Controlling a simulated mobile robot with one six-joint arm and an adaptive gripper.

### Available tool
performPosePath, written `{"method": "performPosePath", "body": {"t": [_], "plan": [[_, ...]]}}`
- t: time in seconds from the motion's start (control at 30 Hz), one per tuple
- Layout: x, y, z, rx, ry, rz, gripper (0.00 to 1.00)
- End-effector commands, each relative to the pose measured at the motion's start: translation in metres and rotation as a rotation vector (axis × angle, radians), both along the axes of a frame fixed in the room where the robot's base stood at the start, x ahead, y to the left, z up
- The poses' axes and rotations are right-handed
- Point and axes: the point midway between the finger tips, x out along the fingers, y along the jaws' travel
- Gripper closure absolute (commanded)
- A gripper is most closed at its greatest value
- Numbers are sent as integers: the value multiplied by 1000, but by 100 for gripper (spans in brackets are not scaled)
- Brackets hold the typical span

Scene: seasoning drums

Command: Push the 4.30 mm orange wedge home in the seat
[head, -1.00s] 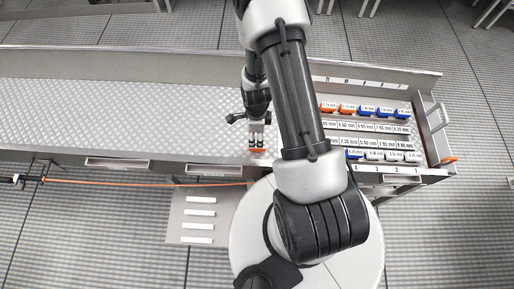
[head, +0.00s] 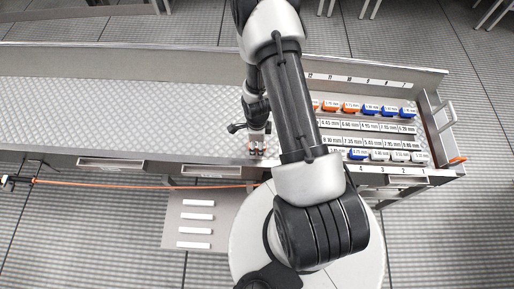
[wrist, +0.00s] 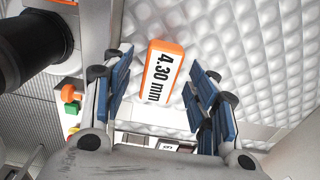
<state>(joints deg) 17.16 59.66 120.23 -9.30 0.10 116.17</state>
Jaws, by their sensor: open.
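The orange wedge (wrist: 177,54) has a white label reading 4.30 mm. In the wrist view it lies between the blue-padded fingers of my gripper (wrist: 160,88), tilted a little, with its label towards the camera. The fingers are open, with a visible gap on both sides of the wedge. In the head view my gripper (head: 257,149) is low at the near edge of the long metal trough (head: 120,110); the wedge is too small there to make out clearly. The seat cannot be made out, so I cannot tell how deep the wedge sits.
A rack (head: 437,150) with rows of labelled orange, blue and white wedges stands at the right, partly behind my arm. A panel (head: 180,222) with white strips lies in front of the trough. An orange cable (head: 120,183) runs along the front. The trough's left part is clear.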

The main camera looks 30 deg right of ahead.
Motion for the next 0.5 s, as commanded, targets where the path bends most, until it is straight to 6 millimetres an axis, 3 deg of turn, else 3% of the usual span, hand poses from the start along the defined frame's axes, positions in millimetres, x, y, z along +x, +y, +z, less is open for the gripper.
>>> {"method": "performPosePath", "body": {"t": [0.07,0.5], "plan": [[0,0,0,0,0,0,47],[0,0,0,0,0,0,77]]}}
